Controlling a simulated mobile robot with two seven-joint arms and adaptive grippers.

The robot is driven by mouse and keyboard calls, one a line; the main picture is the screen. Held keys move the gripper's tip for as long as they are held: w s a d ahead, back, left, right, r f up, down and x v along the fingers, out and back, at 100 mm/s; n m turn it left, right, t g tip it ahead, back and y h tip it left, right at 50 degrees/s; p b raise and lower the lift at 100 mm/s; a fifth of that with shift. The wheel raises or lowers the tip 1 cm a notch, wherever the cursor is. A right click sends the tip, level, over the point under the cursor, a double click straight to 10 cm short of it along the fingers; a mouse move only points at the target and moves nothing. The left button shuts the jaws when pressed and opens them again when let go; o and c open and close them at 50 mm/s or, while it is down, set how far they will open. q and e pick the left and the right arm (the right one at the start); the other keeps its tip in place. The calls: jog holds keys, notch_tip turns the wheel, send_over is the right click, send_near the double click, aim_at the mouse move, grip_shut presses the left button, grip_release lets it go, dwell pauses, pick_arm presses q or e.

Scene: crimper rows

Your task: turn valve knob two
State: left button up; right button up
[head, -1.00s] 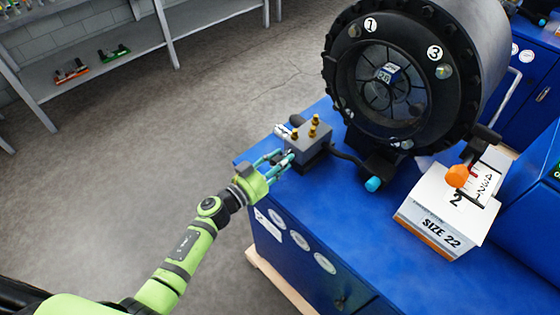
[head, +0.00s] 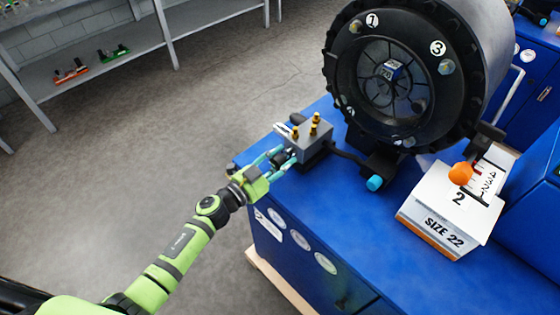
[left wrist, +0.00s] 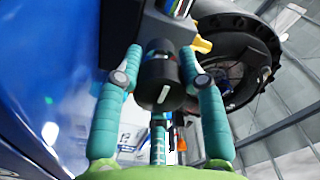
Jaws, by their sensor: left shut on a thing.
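A small grey valve block (head: 312,139) with brass fittings on top stands at the left part of the blue bench top. My left gripper (head: 281,157) reaches its front left side, with its teal fingers against it. In the left wrist view a black round knob (left wrist: 160,84) with a white mark on its face sits between the fingers of my left gripper (left wrist: 160,62). The fingers are shut on this knob, one on each side. I cannot read a number on the knob. My right gripper is not in view.
A large black crimper ring (head: 340,95) stands behind the block. A white box (head: 432,215) marked SIZE 22, with an orange ball knob (head: 461,173), sits at right. A cyan-tipped part (head: 375,183) lies between. The blue bench top (head: 345,225) in front is clear.

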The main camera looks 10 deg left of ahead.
pick_arm(q)
jog(key=m, duration=0.2)
jog(key=m+b, duration=0.1)
jog(key=m, duration=0.1)
jog(key=shift+d+r+m, duration=0.1)
jog(key=shift+r+m, duration=0.1)
jog(key=shift+m, duration=0.1)
jog(key=shift+m+b, duration=0.75)
jog(key=shift+m, duration=0.95)
jog(key=o, duration=1.2)
jog(key=shift+c, duration=0.2)
jog(key=shift+d+f, duration=0.1)
jog(key=shift+s+a+f, duration=0.15)
jog(key=shift+s+a, duration=0.2)
jog(key=shift+s, duration=0.05)
jog(key=v, duration=1.1)
